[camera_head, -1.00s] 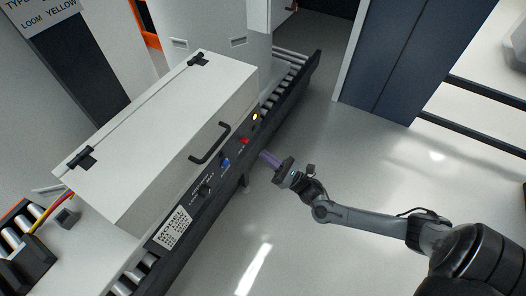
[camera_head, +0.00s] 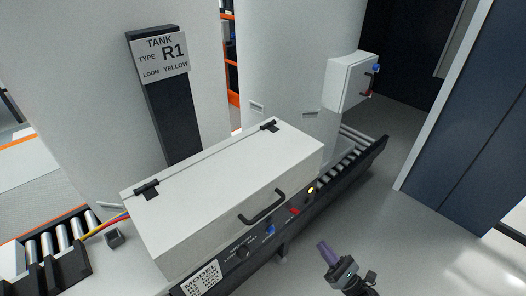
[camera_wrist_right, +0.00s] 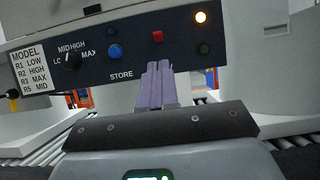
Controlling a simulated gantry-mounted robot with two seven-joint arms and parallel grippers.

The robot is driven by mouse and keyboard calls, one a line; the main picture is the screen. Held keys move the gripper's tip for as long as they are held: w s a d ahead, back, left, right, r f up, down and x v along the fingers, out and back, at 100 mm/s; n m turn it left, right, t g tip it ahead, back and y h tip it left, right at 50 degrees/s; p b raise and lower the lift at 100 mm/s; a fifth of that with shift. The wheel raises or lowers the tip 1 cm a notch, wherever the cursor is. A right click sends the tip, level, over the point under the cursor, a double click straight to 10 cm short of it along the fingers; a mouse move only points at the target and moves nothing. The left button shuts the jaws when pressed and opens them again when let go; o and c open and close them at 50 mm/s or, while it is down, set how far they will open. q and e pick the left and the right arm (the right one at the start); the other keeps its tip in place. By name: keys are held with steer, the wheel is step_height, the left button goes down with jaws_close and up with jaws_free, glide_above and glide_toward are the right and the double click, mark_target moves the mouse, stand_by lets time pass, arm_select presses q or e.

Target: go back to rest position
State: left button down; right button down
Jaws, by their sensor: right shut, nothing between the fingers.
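My right gripper (camera_head: 323,249) stands at the lower right in the head view, with purple fingers pressed together and nothing between them. It is in front of the control panel (camera_head: 262,240) of the white box, apart from it, over the floor. In the right wrist view the shut purple fingers (camera_wrist_right: 158,84) point towards the panel, below its red button (camera_wrist_right: 157,36). My left gripper is in neither view.
The white lidded box (camera_head: 220,190) with a black handle (camera_head: 262,207) stands on a roller conveyor (camera_head: 355,160). A yellow lamp (camera_wrist_right: 200,17) is lit on its panel. Floor to the right (camera_head: 420,240) is clear.

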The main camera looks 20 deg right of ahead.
steer(key=s+a+f+m+g+h, duration=0.15)
steer(key=a+m+g+h, duration=0.3)
steer(key=m, duration=0.65)
steer(key=s+a+m+g+h, duration=0.3)
steer(key=a+m+h, duration=0.15)
steer(key=m, duration=0.65)
steer(key=s+a+m+g+y, duration=0.2)
steer(key=s+a+m+g, duration=0.2)
steer(key=s+m+g, duration=0.9)
step_height(320, 180, up, 35)
steer(key=m+t+p, duration=0.2)
steer(key=p, duration=3.4)
steer(key=shift+s+r, duration=0.2)
steer(key=shift+s, duration=0.1)
